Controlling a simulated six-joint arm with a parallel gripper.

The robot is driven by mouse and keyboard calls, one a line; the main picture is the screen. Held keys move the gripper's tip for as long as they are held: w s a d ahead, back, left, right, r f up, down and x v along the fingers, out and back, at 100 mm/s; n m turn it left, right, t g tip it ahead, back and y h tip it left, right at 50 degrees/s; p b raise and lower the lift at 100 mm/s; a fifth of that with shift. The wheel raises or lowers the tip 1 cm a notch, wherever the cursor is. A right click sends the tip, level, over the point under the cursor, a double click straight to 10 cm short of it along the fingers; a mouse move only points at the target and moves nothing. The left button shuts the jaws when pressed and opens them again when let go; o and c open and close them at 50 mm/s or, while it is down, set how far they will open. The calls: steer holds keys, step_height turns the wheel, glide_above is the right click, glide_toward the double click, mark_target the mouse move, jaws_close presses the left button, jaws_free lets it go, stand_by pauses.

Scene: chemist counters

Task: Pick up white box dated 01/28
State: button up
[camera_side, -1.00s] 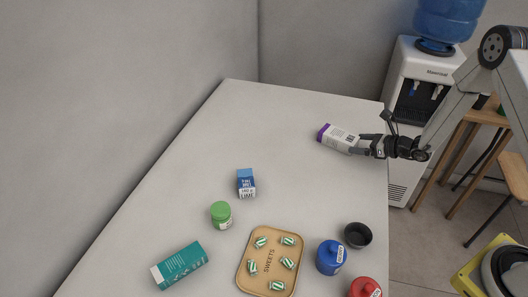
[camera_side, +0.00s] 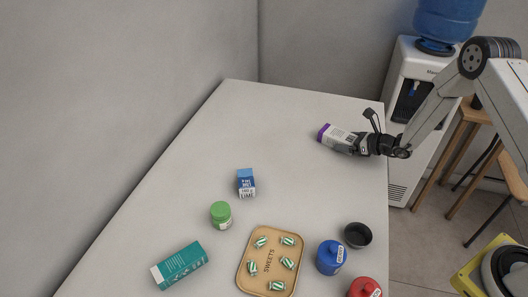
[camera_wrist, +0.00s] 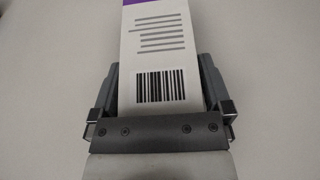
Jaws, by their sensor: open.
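A white box with a purple end (camera_side: 336,136) lies flat on the table near the far right edge. In the wrist view the white box (camera_wrist: 158,45) shows printed text lines and a barcode, with purple at its top; I see no readable date. My gripper (camera_side: 347,143) is open at the box's near end, and in the wrist view its fingers (camera_wrist: 158,88) stand along both sides of the box. Whether the fingers touch the box I cannot tell.
The table (camera_side: 290,115) is clear around the box.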

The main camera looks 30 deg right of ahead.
mark_target(335, 132)
steer(key=c, duration=1)
steer(key=shift+r, duration=0.1)
steer(key=shift+r, duration=1.55)
steer(key=s+a+r, duration=0.2)
steer(key=s+r, duration=0.7)
steer(key=s, duration=0.5)
steer(key=shift+r, duration=0.35)
steer(key=shift+w+a, duration=0.1)
